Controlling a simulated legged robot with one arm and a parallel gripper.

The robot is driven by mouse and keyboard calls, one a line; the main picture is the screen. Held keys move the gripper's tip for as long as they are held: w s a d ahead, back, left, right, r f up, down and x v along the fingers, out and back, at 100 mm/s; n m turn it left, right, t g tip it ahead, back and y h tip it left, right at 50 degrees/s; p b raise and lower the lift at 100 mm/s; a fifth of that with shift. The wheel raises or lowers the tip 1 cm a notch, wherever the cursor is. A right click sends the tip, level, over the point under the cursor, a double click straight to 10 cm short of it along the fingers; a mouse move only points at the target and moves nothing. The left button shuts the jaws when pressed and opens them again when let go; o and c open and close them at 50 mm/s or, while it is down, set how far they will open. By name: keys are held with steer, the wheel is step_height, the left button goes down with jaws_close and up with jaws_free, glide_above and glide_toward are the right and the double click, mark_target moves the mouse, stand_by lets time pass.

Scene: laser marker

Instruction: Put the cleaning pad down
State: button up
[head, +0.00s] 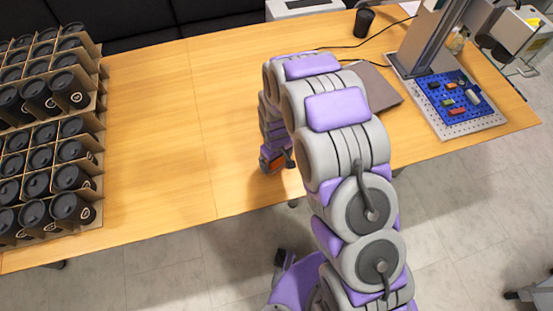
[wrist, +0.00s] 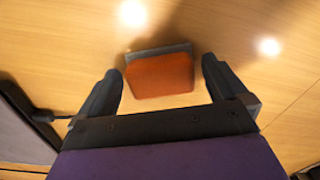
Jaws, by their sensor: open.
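The cleaning pad (wrist: 160,76) is an orange block with a grey edge. In the wrist view it lies on the wooden table between the tips of my gripper (wrist: 162,80), with a gap on each side. My gripper is open, and its two dark fingers stand apart from the pad. In the head view my gripper (head: 272,165) points down at the table, and a bit of the orange pad (head: 267,163) shows at its end. Most of the pad is hidden there by my arm.
On the table (head: 170,120), stacked cardboard trays of black cups (head: 45,140) stand at the left. A closed laptop (head: 372,88) lies behind my arm. A blue pegboard (head: 452,98) with small parts sits under the laser marker at the right. A black cup (head: 364,22) stands at the back. The middle left is clear.

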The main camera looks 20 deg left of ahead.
step_height(320, 180, up, 11)
steer(key=p, duration=0.2)
steer(key=shift+r+p, duration=0.2)
steer(key=shift+p, duration=0.1)
steer(key=s+d+r+m, duration=0.3)
steer(key=s+d+r, duration=0.1)
steer(key=d+r, duration=0.5)
steer(key=s+d+r+m, duration=0.3)
steer(key=s+d+r, duration=0.2)
steer(key=d+r, duration=0.4)
steer(key=s+d+r+m+g, duration=0.1)
steer(key=s+d+r+m, duration=0.1)
steer(key=s, duration=0.7)
steer(key=s+d+r+m, duration=0.2)
steer(key=s+d+r, duration=0.2)
steer(key=s+d, duration=0.2)
steer(key=s, duration=0.2)
steer(key=shift+s+d+r+m+g, duration=0.3)
steer(key=shift+s+d+m+g, duration=0.05)
steer(key=shift+m+g, duration=0.05)
steer(key=shift+w, duration=0.1)
